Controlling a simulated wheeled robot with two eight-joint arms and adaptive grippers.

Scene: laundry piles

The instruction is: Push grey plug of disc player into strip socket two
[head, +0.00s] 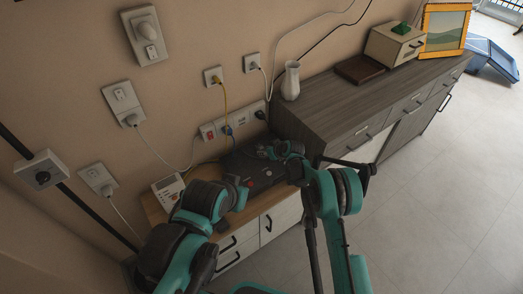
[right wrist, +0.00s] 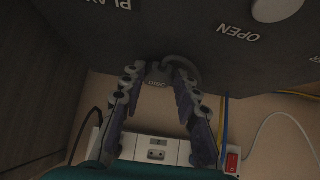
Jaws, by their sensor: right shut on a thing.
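My right gripper (right wrist: 158,76) is shut on a small grey plug (right wrist: 157,82) with a pale label. A grey cord loops from the plug toward the dark disc player (right wrist: 218,50). The plug is apart from the white socket strip (right wrist: 172,150), whose bare middle socket (right wrist: 157,154) shows beyond the fingers. In the head view, my right gripper (head: 268,151) is over the disc player (head: 262,174), in front of the wall strip (head: 240,120). My left gripper (head: 240,194) is low near the player's left end; its fingers are not clear.
The strip has a red switch (right wrist: 232,160), blue and yellow cables near it, and a black plug at its other end. A white telephone-like box (head: 168,190) stands left of the player. A white vase (head: 291,80) stands on the grey cabinet (head: 345,100) at right.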

